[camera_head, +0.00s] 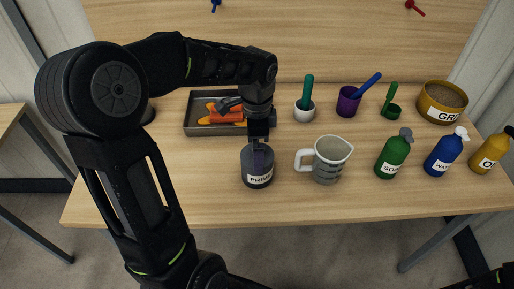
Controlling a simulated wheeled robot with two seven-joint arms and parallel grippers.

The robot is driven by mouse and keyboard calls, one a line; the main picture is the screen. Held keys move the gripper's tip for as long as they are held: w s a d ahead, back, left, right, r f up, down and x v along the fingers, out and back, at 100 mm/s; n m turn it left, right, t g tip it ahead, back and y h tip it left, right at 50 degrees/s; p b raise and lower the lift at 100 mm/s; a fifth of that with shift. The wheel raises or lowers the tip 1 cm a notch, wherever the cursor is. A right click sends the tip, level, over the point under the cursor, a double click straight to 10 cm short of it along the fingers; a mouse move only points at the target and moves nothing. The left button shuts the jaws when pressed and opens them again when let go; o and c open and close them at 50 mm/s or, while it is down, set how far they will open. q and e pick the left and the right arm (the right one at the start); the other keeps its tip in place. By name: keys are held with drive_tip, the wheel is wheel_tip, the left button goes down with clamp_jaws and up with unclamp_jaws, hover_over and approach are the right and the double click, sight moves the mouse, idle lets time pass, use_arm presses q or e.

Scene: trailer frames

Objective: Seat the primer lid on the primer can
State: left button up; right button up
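The primer can (257,181) is a dark grey can with a white label, standing upright near the front of the wooden table. My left gripper (259,145) points straight down at the can's top, with its fingers at or just above the rim. The fingers are dark against the dark can, so I cannot tell whether they are open or shut, or whether they touch it. I cannot make out the primer lid as a separate thing; the gripper covers much of the can's top. Only a dark part of my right arm shows at the bottom right corner.
A grey measuring jug (331,160) stands close right of the can. A metal tray (198,129) with orange things lies behind. Soap (392,156), blue (443,154) and yellow (488,155) bottles stand right; cups and a yellow bowl (441,103) stand behind. The front-left table is clear.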

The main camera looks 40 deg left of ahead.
use_arm(q)
wheel_tip(320, 180, up, 7)
drive_tip(key=shift+f+b, duration=0.1)
drive_tip(key=shift+b, duration=0.25)
idle(0.4)
